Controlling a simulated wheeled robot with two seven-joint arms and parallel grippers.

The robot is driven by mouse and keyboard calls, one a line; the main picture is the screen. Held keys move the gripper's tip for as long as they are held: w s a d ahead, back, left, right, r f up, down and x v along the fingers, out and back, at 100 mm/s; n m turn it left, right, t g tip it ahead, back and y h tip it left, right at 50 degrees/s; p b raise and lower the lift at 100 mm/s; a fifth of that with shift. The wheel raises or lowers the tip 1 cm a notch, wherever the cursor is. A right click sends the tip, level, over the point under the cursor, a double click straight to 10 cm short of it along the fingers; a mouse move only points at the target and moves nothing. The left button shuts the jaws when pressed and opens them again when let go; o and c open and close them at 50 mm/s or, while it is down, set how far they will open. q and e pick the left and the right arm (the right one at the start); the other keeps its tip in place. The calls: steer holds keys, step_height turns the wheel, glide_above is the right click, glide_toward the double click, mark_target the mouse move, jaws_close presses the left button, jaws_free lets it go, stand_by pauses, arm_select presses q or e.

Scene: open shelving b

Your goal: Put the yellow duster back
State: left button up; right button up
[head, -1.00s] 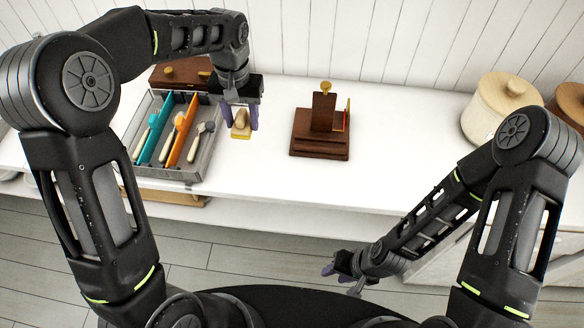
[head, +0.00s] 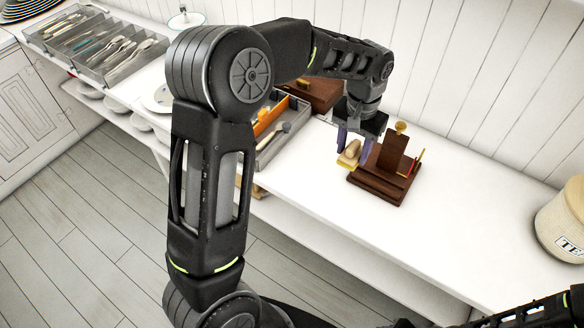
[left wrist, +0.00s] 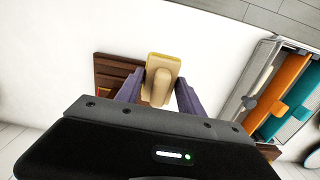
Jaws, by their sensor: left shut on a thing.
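My left gripper (head: 354,146) is shut on the yellow duster (head: 348,160), a small block with a pale wooden grip and a yellow underside. It holds the duster just left of a dark brown wooden stand (head: 378,186) on the white counter. The stand has a stepped base, an upright back with a yellow knob on top, and a thin red item at its right side. In the left wrist view the duster (left wrist: 162,66) is between the purple fingers, with the stand (left wrist: 112,78) close on its left. Whether duster and stand touch is unclear. My right gripper is out of view.
A grey divided tray (head: 284,135) with utensils and an orange divider stands left of the stand, before a brown box (head: 318,92). A canister (head: 562,228) is at the far right. The white counter (head: 450,215) between stand and canister is clear.

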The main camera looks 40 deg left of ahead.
arm_select(q)
steer(key=s+a+b, duration=0.2)
steer(key=s+a, duration=0.2)
steer(key=a, duration=1.1)
steer(key=shift+a+f+b, duration=0.15)
steer(key=shift+a+b, duration=0.1)
steer(key=shift+b, duration=0.1)
glide_above(291, 168)
steer(key=shift+a+f+p, duration=0.1)
steer(key=shift+f+p, duration=0.25)
steer(key=shift+f, duration=2.85)
steer(key=shift+f, duration=0.1)
step_height(291, 168, down, 3)
steer(key=shift+f+p, duration=0.25)
steer(key=shift+p, duration=0.05)
